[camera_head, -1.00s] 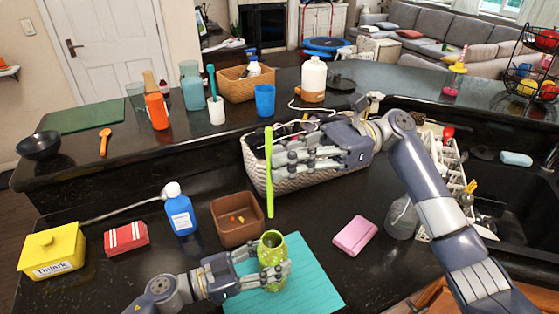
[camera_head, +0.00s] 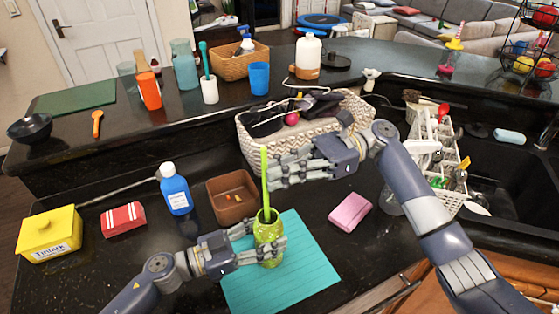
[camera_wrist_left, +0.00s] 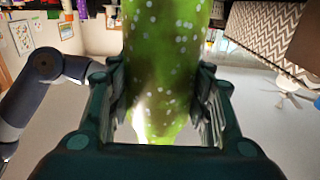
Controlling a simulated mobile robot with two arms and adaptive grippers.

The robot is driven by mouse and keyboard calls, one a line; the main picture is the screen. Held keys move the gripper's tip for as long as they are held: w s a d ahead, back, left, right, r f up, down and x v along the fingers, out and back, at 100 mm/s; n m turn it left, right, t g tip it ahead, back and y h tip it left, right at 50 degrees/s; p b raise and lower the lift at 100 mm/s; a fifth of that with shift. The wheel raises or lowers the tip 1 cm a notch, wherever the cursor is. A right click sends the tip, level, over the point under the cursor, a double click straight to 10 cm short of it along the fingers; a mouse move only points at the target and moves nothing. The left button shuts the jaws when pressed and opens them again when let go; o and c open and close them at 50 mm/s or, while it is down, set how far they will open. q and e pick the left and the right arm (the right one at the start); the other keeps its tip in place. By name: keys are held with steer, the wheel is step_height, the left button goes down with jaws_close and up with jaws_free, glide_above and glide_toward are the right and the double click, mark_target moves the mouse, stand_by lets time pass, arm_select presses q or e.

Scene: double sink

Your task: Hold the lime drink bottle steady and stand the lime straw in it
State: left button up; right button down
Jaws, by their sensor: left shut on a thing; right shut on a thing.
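The lime drink bottle (camera_head: 269,232), green with pale specks, stands upright on a teal mat (camera_head: 310,262). My left gripper (camera_head: 270,252) is shut around its body. The bottle also fills the middle of the left wrist view (camera_wrist_left: 165,60), between the fingers. My right gripper (camera_head: 270,176) is shut on the lime straw (camera_head: 264,160) above the bottle. The straw is nearly upright, and its lower end meets the bottle's mouth and seems to be just inside it. The fingers hide part of the straw, and how deep it reaches is unclear.
A brown bowl (camera_head: 232,207) with small bits in it stands left of the bottle, near a blue bottle (camera_head: 176,192). A pink sponge (camera_head: 350,212) lies to the right. A woven basket (camera_head: 245,144) is behind my right gripper. The sink is at the far right.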

steer(key=shift+f, duration=4.3)
steer(key=c, duration=1.7)
jaws_free()
steer(key=shift+o, duration=0.2)
steer(key=shift+r, duration=0.15)
step_height(320, 180, up, 10)
